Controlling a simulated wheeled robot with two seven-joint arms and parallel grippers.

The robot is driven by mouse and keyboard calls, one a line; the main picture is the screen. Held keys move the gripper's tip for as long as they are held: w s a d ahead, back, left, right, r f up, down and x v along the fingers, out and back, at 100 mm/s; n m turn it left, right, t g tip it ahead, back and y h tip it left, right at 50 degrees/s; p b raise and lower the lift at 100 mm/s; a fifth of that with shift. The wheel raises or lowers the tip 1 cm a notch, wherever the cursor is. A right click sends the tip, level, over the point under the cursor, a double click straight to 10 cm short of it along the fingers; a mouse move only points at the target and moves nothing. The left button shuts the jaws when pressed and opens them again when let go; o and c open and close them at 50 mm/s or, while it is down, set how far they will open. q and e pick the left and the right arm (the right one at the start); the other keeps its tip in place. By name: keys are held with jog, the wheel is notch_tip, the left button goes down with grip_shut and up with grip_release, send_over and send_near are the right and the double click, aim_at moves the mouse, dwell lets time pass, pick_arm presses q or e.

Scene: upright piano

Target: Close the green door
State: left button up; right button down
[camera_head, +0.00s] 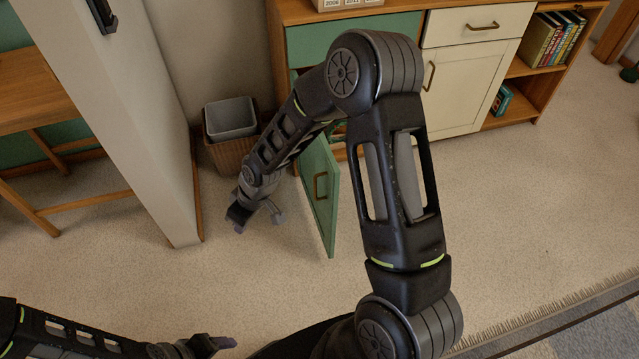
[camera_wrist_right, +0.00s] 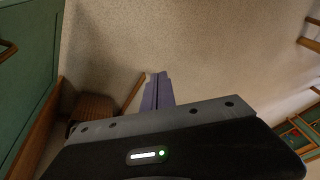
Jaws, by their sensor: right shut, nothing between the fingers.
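The green door (camera_head: 320,192) of the low cabinet stands wide open, swung out toward me, with a brass handle (camera_head: 320,186) on its face. My right arm passes in front of the cabinet and hides part of the opening and the door's upper part. My right gripper (camera_head: 238,222) is shut and empty, left of the door and apart from it. Its closed fingers (camera_wrist_right: 157,92) show over the carpet in the right wrist view. My left gripper (camera_head: 218,343) is low at the bottom edge, far from the door; its finger gap is unclear.
A grey bin (camera_head: 231,118) in a brown basket stands left of the cabinet. A white partition (camera_head: 120,100) rises at left. The cabinet has a closed white door (camera_head: 468,88) and bookshelves (camera_head: 553,40) at right. Carpet in front is clear.

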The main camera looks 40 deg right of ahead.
jog(key=w+d+r+n+h+b, duration=0.2)
jog(key=w+d+r+n+b, duration=0.15)
jog(key=w+d, duration=0.3)
pick_arm(q)
notch_tip(320, 180, down, 8)
jog(key=b, duration=0.2)
pick_arm(e)
jog(key=s+d+r+n+g+h, duration=0.3)
jog(key=d+r+n, duration=0.3)
jog(key=d+r, duration=0.3)
jog(key=s+d, duration=0.1)
jog(key=d, duration=0.2)
jog(key=shift+d+h, duration=0.2)
jog(key=shift+h, duration=0.2)
pick_arm(q)
notch_tip(320, 180, down, 3)
jog(key=b, duration=0.3)
pick_arm(e)
jog(key=s+d+f, duration=0.2)
jog(key=d+f, duration=0.4)
jog(key=f, duration=0.3)
jog(key=shift+f, duration=0.4)
jog(key=shift+d, duration=0.15)
